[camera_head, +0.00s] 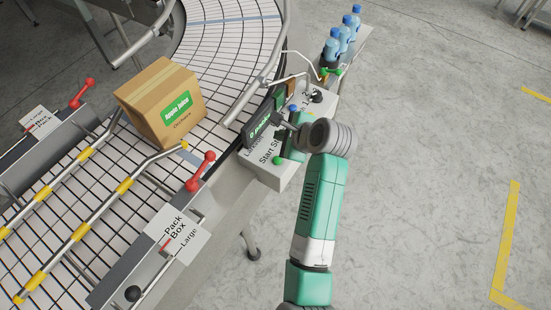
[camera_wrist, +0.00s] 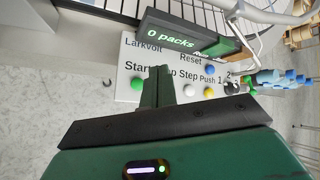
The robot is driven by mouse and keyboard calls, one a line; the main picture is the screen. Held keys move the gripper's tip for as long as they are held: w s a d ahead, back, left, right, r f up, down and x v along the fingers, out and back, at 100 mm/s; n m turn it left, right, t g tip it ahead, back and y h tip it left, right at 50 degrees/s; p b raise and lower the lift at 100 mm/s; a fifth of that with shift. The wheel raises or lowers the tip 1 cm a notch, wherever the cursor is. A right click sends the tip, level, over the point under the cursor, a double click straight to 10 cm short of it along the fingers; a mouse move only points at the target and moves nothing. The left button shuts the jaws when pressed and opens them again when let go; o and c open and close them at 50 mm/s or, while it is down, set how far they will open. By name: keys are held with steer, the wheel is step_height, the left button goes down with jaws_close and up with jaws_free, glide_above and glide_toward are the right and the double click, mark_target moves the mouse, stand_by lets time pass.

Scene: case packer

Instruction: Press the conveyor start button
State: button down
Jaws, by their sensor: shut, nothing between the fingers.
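The control panel (camera_head: 262,172) is a light box beside the conveyor. Its green start button (camera_head: 278,161) sits near the "Start" lettering, and it also shows in the wrist view (camera_wrist: 137,83). My gripper (camera_head: 281,121) is over the panel, with its fingers together and nothing between them. In the wrist view the fingertips (camera_wrist: 163,71) lie just right of the green button and cover part of the "Stop" label. Whether they touch the panel cannot be told. White (camera_wrist: 189,90), yellow (camera_wrist: 208,92) and blue (camera_wrist: 210,70) buttons show to the right of the fingers.
A display (camera_wrist: 175,38) reading "0 packs" stands along the panel's conveyor side. An Apple Juice carton (camera_head: 162,104) rests on the conveyor (camera_head: 216,85). Red-handled levers (camera_head: 201,171) stand on the guide rails. Blue bottles (camera_head: 341,38) stand behind the panel. The floor at right is clear.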

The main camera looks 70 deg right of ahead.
steer(key=shift+f, duration=0.1)
steer(key=b, duration=0.8)
glide_above(280, 162)
step_height(280, 162, down, 8)
steer(key=shift+r, duration=0.1)
steer(key=shift+f, duration=0.4)
steer(key=shift+f, duration=0.1)
stand_by(1.0)
steer(key=shift+f, duration=0.3)
